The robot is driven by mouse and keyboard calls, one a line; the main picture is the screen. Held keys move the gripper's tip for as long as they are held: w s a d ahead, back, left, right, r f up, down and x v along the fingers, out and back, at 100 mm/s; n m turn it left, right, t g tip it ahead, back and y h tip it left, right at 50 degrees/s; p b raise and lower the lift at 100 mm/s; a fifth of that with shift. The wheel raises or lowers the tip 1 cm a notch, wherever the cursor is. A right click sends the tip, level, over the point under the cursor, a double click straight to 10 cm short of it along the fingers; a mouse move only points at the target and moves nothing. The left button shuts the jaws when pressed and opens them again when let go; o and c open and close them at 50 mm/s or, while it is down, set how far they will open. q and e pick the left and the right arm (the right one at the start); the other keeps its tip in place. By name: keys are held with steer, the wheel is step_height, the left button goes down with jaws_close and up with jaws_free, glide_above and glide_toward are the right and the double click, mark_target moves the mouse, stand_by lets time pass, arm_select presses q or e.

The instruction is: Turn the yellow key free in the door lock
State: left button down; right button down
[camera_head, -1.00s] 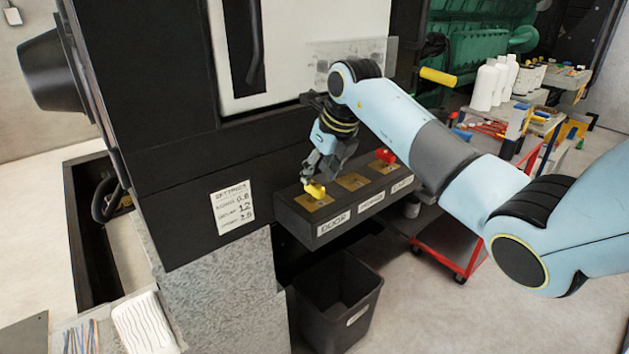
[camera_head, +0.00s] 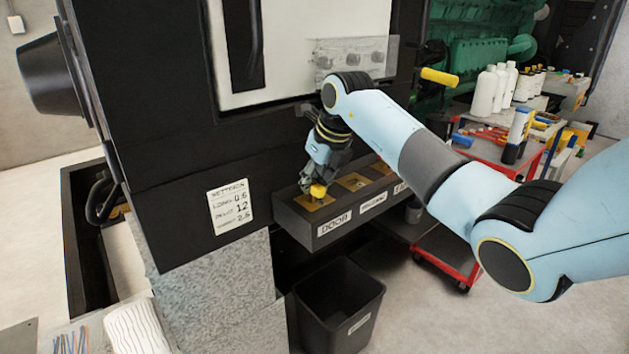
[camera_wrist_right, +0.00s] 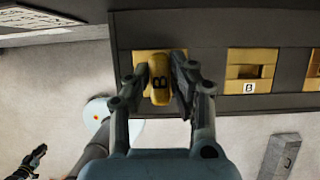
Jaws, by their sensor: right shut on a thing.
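The yellow key (camera_head: 319,191) sits at the brass plate above the DOOR label (camera_head: 335,222), on the left end of the dark lock box (camera_head: 300,230). How deep the key sits in the lock is hidden by the fingers.
The middle brass lock plate (camera_head: 352,182) is beside the door lock; it shows an empty slot plate (camera_wrist_right: 250,75) in the right wrist view. A black bin (camera_head: 340,300) stands below the box. A red cart (camera_head: 485,150) with white bottles stands at the right.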

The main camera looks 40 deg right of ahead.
steer(key=shift+d+n+b, duration=0.1)
steer(key=shift+n+b, duration=0.2)
steer(key=shift+n, duration=0.2)
steer(key=n+y+b, duration=0.1)
steer(key=n+b, duration=0.1)
steer(key=n, duration=0.1)
steer(key=n+g+y+b, duration=0.1)
steer(key=n+b, duration=0.1)
steer(key=n, duration=0.1)
steer(key=shift+f+n+y+b, duration=0.2)
steer(key=shift+n+y+b, duration=0.2)
steer(key=n+g+b, duration=0.1)
steer(key=n+b, duration=0.3)
steer(key=n+g+y+b, duration=0.1)
steer(key=n+g+b, duration=0.1)
steer(key=n+b, duration=0.2)
steer(key=shift+r+n+g+p, duration=0.4)
steer(key=shift+n+g+p, duration=0.1)
steer(key=shift+n+p, duration=0.45)
steer(key=shift+f+n, duration=0.2)
steer(key=shift+n, duration=0.15)
steer(key=c, duration=1.1)
jaws_free()
steer(key=shift+r, duration=0.1)
